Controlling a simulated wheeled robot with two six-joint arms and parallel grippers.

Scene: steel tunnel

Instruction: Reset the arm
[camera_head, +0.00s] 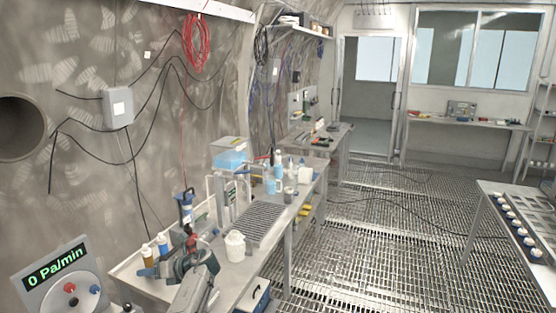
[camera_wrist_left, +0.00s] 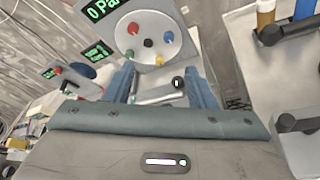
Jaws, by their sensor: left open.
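My left gripper (camera_head: 172,262) is low over the near end of the long workbench (camera_head: 227,285), with its arm coming in from the bottom. In the left wrist view my left gripper (camera_wrist_left: 165,82) shows two blue fingers spread apart with nothing held between them. Beyond the fingers is a grey control panel (camera_wrist_left: 147,58) with coloured knobs and a green display. The panel also stands at the lower left of the head view (camera_head: 62,279), where its display reads 0 Pa/min. My right gripper is in neither view.
Beside the gripper are a white tub (camera_head: 235,247), orange bottles (camera_head: 148,256) and a blue-topped device (camera_head: 185,208). A ribbed grey tray (camera_head: 262,226) lies farther along the bench. A second table (camera_head: 515,225) stands at the right. The grated floor (camera_head: 370,225) between them is mostly clear, with cables.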

